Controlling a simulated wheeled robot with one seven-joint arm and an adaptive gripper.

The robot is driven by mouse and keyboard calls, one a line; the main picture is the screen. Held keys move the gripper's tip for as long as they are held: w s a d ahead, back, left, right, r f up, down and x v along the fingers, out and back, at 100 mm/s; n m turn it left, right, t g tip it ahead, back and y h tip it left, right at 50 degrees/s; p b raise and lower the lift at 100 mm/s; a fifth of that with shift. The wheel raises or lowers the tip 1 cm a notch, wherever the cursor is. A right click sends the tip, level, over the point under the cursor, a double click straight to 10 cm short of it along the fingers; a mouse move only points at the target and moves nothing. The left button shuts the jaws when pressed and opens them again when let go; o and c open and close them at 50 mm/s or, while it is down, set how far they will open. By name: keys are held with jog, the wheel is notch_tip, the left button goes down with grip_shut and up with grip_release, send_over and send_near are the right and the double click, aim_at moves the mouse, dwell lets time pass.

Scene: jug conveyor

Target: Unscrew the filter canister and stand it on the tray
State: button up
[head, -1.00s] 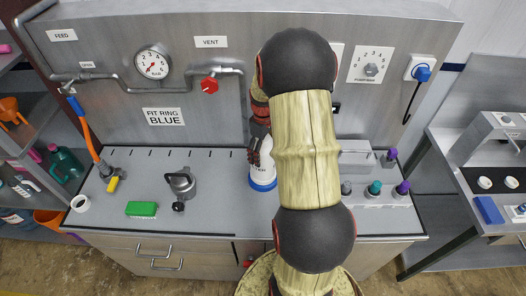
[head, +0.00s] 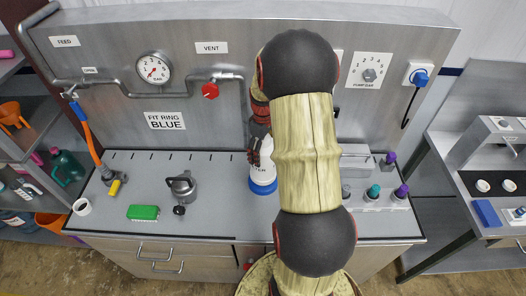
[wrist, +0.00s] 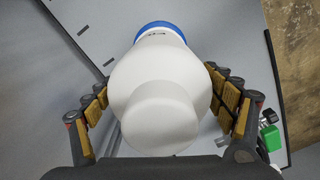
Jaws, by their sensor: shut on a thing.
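The filter canister (head: 263,174) is white with a blue band at its lower end and dark lettering above the band. It is upright at the middle of the bench in the head view, partly behind my arm. My gripper (head: 257,150) is shut on its upper part. In the wrist view the canister (wrist: 160,70) fills the middle, its blue band at the far end, with my gripper's (wrist: 160,92) padded fingers on both sides. I cannot tell whether its base touches the bench. I cannot make out the tray; my arm hides part of the bench.
A red valve (head: 210,90) and pipes are on the back panel.

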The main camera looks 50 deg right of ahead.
jog(key=shift+r, duration=0.15)
notch_tip(320, 180, up, 18)
jog(key=p, duration=1)
jog(key=shift+f+p, duration=0.25)
jog(key=shift+p, duration=0.1)
dwell(0.6)
